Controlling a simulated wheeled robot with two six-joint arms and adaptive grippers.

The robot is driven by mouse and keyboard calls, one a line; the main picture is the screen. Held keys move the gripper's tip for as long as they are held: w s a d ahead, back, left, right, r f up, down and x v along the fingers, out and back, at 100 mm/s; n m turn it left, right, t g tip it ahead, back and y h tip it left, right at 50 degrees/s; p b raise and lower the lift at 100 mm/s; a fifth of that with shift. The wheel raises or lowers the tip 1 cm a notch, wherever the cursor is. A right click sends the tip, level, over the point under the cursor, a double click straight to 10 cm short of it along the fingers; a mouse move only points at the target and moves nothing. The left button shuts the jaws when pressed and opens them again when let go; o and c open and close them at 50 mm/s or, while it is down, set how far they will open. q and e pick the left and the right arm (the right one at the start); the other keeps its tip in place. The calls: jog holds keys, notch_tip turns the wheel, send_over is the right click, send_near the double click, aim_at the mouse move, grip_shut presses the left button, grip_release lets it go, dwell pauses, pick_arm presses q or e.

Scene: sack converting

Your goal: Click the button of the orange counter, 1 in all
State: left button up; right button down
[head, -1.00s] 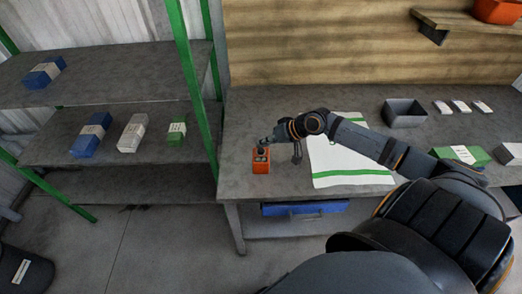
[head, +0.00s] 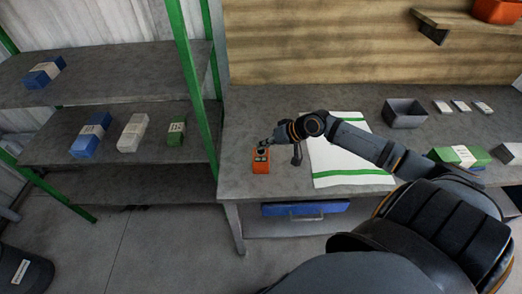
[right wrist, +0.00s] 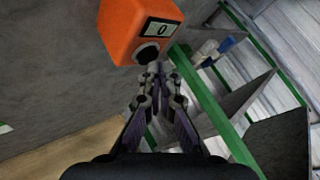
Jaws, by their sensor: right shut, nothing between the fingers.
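The orange counter (head: 261,161) stands on the table near its left edge. In the right wrist view the counter (right wrist: 127,28) shows a small display reading 0 and a round dark button (right wrist: 147,53). My left gripper is not in view.
A white sack with green stripes (head: 345,178) lies flat on the table (head: 235,140) right of the counter. A grey bin (head: 404,113) stands farther right.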

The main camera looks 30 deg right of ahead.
aim_at(263, 150)
jog(key=shift+f+b, duration=0.3)
jog(key=shift+f, duration=0.2)
dwell(0.6)
dwell(0.3)
jog(key=shift+r+p, duration=0.95)
jog(key=shift+p, duration=0.15)
notch_tip(263, 150, up, 5)
jog(key=p, duration=0.5)
jog(key=shift+p, duration=0.35)
